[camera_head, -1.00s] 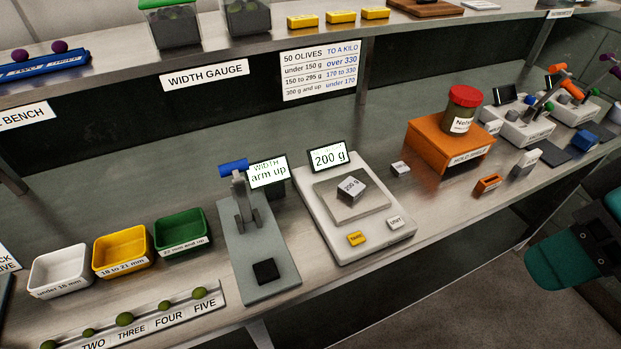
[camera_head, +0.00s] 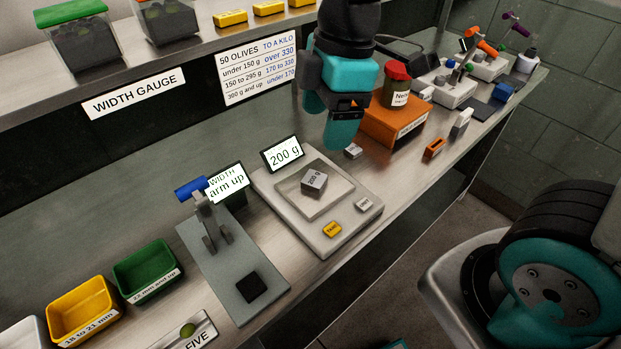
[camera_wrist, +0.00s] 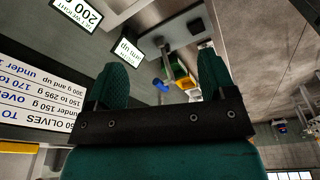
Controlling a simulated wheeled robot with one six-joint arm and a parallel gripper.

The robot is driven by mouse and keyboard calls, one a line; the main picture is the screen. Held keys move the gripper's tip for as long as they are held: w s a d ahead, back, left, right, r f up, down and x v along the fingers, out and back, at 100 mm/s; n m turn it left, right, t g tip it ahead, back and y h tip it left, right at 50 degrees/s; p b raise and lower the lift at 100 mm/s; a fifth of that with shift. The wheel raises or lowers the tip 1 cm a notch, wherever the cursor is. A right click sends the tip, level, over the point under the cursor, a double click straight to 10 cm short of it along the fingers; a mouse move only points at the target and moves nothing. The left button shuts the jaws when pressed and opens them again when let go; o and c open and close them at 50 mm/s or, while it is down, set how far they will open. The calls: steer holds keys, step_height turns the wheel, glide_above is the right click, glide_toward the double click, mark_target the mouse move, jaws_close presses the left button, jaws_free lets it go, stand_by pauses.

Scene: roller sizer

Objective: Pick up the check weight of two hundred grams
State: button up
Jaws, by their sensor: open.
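The check weight (camera_head: 314,180) is a small grey block marked 200 g. It lies on the pan of the scale (camera_head: 350,222), whose display (camera_head: 283,154) reads 200 g. My gripper (camera_head: 340,128) hangs above the bench, behind and to the right of the scale, apart from the weight. In the wrist view its two teal fingers (camera_wrist: 163,82) stand wide apart with nothing between them. The weight cannot be made out in the wrist view.
A width gauge with a blue handle (camera_head: 190,188) stands left of the scale. An orange stand (camera_head: 392,124) with a red-lidded jar (camera_head: 397,84) is close to the right of my gripper. A shelf (camera_head: 200,47) runs above the bench. A small grey block (camera_head: 353,150) lies behind the scale.

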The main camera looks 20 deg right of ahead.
steer(key=w+d+f+n+h, duration=0.2)
steer(key=w+f+n, duration=0.1)
steer(key=w+n, duration=0.55)
steer(key=p, duration=0.2)
glide_above(314, 178)
steer(key=shift+n, duration=0.25)
steer(key=f, duration=1.2)
steer(key=shift+d, duration=0.35)
steer(key=shift+a+f+p, duration=0.2)
steer(key=shift+f+p, duration=0.15)
steer(key=shift+f, duration=1)
steer(key=shift+a+f+p, duration=0.15)
steer(key=shift+f+p, duration=0.2)
steer(key=shift+f, duration=1)
steer(key=shift+c, duration=0.4)
steer(key=c, duration=1.1)
